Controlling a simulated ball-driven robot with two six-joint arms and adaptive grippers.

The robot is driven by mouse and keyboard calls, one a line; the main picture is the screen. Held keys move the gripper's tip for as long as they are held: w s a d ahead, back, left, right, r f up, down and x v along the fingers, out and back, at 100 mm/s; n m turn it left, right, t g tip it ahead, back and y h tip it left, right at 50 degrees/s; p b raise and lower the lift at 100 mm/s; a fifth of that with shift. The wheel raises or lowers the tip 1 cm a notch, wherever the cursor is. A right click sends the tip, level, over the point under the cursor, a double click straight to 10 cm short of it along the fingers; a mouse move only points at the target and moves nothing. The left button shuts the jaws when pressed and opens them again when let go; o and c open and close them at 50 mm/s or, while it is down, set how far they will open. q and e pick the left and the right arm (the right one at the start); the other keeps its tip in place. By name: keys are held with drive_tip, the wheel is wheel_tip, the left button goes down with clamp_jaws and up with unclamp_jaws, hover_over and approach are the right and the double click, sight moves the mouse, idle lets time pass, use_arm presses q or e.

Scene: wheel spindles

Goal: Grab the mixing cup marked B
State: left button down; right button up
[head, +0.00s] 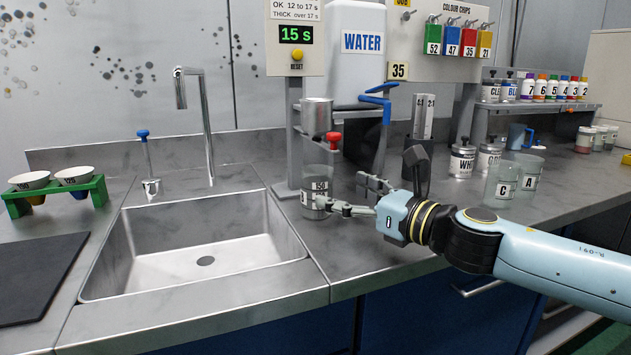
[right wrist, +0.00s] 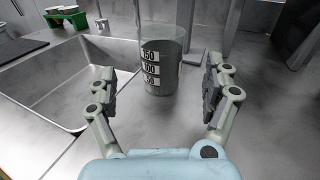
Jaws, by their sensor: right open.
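A clear mixing cup (head: 317,183) holding grey contents stands upright on the counter below the timer stand. It also shows in the right wrist view (right wrist: 162,62) with several white number marks facing me. I cannot read a letter B on it. My right gripper (head: 342,193) is open and empty in front of this cup. In the right wrist view the fingers (right wrist: 160,82) are spread to either side, with the cup just beyond, between them. Cups marked C (head: 501,188) and A (head: 530,170) stand farther right. My left gripper is not in view.
The sink (head: 195,240) with its tap (head: 205,130) lies left of the cup. The timer stand (head: 294,125), showing 15 s, and a blue-handled water tank (head: 355,50) rise close behind. The counter right of the cup is partly under my right arm.

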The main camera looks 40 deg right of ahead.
sight(328, 188)
drive_tip(key=w+p, duration=0.2)
drive_tip(key=shift+w+r+p, duration=0.15)
drive_tip(key=shift+r+p, duration=0.1)
drive_tip(key=shift+p, duration=0.15)
drive_tip(key=shift+w+a+f, duration=0.15)
drive_tip(key=shift+w+a, duration=0.05)
drive_tip(key=shift+w, duration=0.15)
drive_tip(key=w+p, duration=0.1)
drive_tip(key=w, duration=0.2)
drive_tip(key=w+p, duration=0.1)
drive_tip(key=shift+w+a+f+p, duration=0.25)
drive_tip(key=shift+w+a+p, duration=0.05)
drive_tip(key=shift+w, duration=0.1)
drive_tip(key=shift+c, duration=0.8)
drive_tip(key=c, duration=1.1)
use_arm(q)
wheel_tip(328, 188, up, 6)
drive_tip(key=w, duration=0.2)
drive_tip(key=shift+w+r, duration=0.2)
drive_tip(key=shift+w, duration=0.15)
use_arm(e)
drive_tip(key=shift+c, duration=1)
drive_tip(key=shift+r, duration=0.1)
